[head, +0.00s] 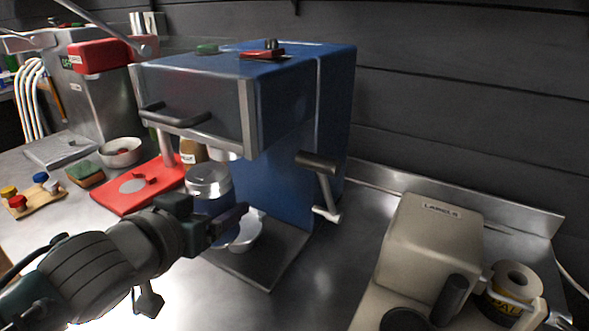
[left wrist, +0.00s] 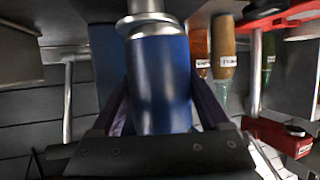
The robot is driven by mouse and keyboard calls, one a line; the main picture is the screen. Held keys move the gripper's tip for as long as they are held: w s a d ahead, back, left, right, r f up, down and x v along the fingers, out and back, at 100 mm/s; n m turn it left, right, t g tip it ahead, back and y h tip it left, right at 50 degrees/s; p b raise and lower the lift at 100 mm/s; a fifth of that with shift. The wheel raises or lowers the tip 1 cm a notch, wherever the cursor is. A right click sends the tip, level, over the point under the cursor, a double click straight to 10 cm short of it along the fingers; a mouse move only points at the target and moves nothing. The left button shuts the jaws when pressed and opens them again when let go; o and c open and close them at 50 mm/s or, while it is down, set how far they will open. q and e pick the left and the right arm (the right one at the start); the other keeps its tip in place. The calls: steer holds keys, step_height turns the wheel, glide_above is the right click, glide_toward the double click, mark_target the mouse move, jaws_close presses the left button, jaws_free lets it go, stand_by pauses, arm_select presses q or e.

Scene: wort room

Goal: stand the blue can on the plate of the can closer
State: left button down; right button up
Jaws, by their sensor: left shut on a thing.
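The blue can (head: 207,205) has a silver top and stands upright between the fingers of my left gripper (head: 222,222). In the left wrist view the blue can (left wrist: 158,85) fills the middle, with the gripper's dark fingers (left wrist: 162,115) on both sides of it. The can closer (head: 275,105) is the large blue and grey machine. The can is in front of the closer's opening, below its head. The pale round plate (head: 246,236) sits low on the closer's base, partly hidden by my gripper. The can appears above the plate; the exact gap is hidden. My right gripper is not in view.
A crank handle (head: 325,190) sticks out at the closer's right side. A beige label machine (head: 428,245) is at the right. Bare steel counter lies between.

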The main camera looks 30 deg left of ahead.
arm_select(q)
steer(key=shift+w+d+b, duration=0.2)
steer(key=shift+w+b, duration=0.65)
steer(key=shift+w, duration=1.4)
steer(key=shift+p, duration=0.3)
steer(key=shift+f, duration=0.5)
jaws_free()
steer(key=shift+s, duration=0.1)
